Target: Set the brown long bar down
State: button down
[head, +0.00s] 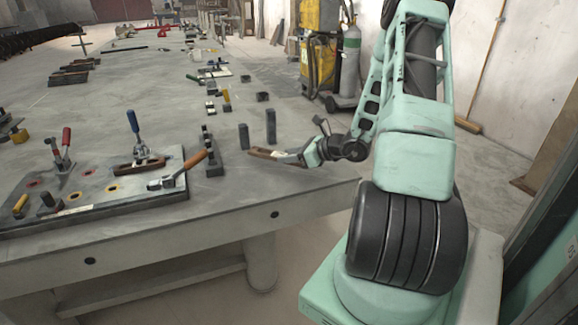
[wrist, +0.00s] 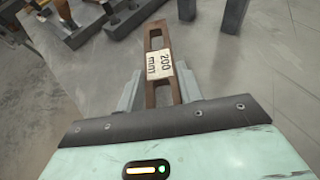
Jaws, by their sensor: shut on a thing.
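The brown long bar (wrist: 154,40) is slotted and carries a white label reading "200 mm" in the wrist view. My gripper (wrist: 158,92) is shut on it, with one finger on each side of the bar, which points away from me. In the head view the bar (head: 262,153) shows at the end of my gripper (head: 283,156), over the right end of the grey table (head: 230,190). I cannot tell whether the bar touches the tabletop. The part of the bar between the fingers is partly hidden.
Two dark upright blocks (head: 257,131) stand just behind the bar. A fixture plate (head: 100,190) with several toggle clamps lies to the left, with another brown slotted bar (head: 139,164) on it. The tabletop in front of the bar is bare up to the edge.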

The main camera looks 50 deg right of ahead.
aim_at(290, 172)
jog(key=shift+f, duration=1.7)
jog(key=shift+f, duration=0.15)
jog(key=c, duration=1)
grip_release()
jog(key=shift+o, duration=0.4)
